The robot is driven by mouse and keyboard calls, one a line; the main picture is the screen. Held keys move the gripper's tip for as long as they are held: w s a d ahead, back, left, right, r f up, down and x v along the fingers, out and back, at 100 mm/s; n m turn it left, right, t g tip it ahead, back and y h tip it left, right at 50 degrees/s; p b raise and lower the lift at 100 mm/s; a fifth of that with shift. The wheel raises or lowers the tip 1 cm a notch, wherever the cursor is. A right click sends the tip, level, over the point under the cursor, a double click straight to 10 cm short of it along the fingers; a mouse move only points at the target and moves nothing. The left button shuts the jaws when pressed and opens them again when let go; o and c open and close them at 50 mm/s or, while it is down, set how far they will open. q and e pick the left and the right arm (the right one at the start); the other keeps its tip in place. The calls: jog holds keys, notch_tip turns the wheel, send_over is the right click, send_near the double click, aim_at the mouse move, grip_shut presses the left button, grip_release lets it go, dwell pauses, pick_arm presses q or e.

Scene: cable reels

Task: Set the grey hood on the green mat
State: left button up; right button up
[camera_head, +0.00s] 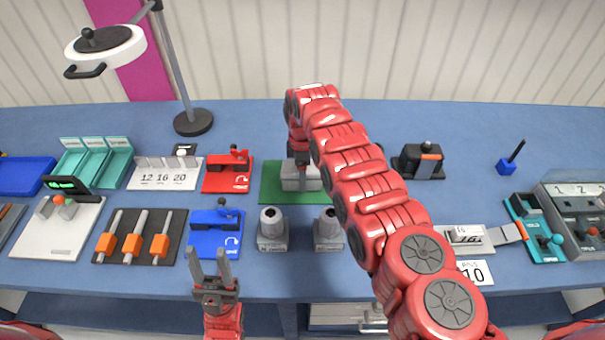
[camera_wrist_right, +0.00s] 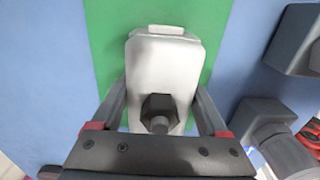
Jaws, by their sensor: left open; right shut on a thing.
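The grey hood (camera_head: 297,178) is a light grey box-like cover. In the head view it is at the green mat (camera_head: 271,190), partly hidden by my right arm. In the right wrist view the hood (camera_wrist_right: 163,70) lies over the green mat (camera_wrist_right: 103,30), with a dark knob on it. My right gripper (camera_wrist_right: 160,105) is shut on the hood, a finger along each side. I cannot tell whether the hood touches the mat. My left gripper (camera_head: 223,265) is open and empty at the table's front edge.
Two grey holders (camera_head: 272,232) stand in front of the mat. A red device (camera_head: 229,172) and a blue device (camera_head: 214,232) are to its left. A black device (camera_head: 418,160) stands to the right. A lamp (camera_head: 105,45) rises at the back left.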

jog(key=o, duration=1.5)
jog(key=shift+r, duration=0.5)
notch_tip(320, 180, up, 11)
jog(key=shift+a+f+b, duration=0.15)
jog(key=shift+f+b, duration=0.05)
jog(key=shift+b, duration=0.85)
jog(key=r+p, duration=0.4)
jog(key=r, duration=0.2)
jog(key=shift+d+p, duration=0.2)
jog(key=shift+p, duration=0.2)
jog(key=shift+a+f, duration=0.1)
